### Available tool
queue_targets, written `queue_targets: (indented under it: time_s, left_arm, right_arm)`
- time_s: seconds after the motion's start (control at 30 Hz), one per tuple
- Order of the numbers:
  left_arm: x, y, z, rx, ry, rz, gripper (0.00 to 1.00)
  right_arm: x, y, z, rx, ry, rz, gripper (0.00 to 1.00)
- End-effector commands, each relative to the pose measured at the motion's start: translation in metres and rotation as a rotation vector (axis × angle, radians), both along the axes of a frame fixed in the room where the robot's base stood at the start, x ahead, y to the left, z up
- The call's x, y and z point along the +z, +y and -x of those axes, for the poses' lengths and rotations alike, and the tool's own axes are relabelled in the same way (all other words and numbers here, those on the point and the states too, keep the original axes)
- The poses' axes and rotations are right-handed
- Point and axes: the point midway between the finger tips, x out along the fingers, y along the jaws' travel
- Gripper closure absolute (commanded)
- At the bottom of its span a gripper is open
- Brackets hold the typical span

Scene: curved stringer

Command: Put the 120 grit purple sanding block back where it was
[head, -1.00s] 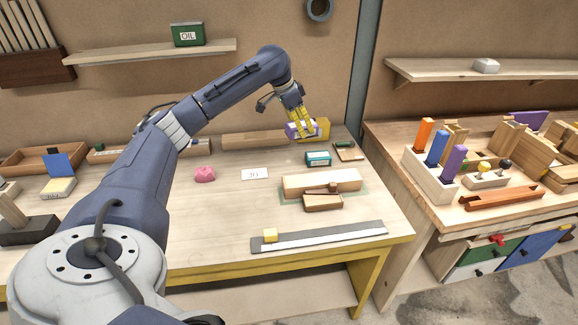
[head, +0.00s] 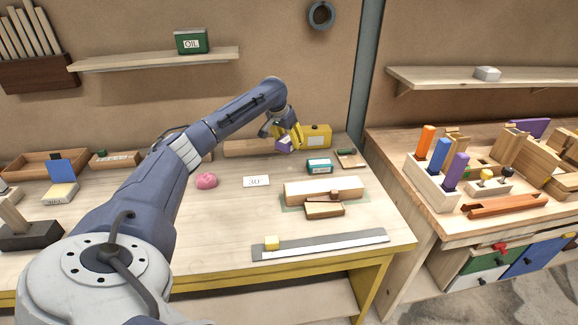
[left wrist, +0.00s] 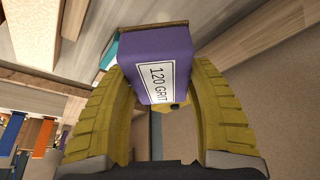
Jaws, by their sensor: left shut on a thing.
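The purple sanding block (left wrist: 150,55) fills the middle of the left wrist view, with its white label reading 120 GRIT. It lies between the two yellow fingers of my left gripper (left wrist: 155,105), which is shut on it. In the head view my left gripper (head: 287,138) is over the back of the middle bench, and the purple block (head: 283,145) shows only partly behind its fingers. A yellow box (head: 316,135) stands just right of the gripper. My right gripper is not in view.
A teal box (head: 319,166), a white card marked 30 (head: 256,181), a pink lump (head: 206,181) and a pale wooden block (head: 300,190) lie on the bench. A grey metal strip (head: 350,241) lies at the front. The bench between card and strip is mostly clear.

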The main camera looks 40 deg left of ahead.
Motion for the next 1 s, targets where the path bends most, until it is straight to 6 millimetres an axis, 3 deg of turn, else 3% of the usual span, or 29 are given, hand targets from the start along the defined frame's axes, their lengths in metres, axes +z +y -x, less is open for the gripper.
queue_targets:
  time_s: [0.1,0.3,0.73,1.0]
  left_arm:
    - [-0.028,-0.001,0.001,0.000,0.003,0.001,0.76]
    - [-0.059,0.000,0.000,0.000,0.001,0.001,0.76]
    - [-0.083,-0.001,0.000,-0.001,0.000,0.002,0.76]
    - [-0.114,0.000,0.000,0.000,0.001,0.001,0.76]
  right_arm:
    - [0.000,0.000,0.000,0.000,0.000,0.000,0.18]
    - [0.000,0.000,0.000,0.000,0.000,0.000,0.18]
    - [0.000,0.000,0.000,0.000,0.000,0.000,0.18]
    - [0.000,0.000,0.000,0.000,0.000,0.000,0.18]
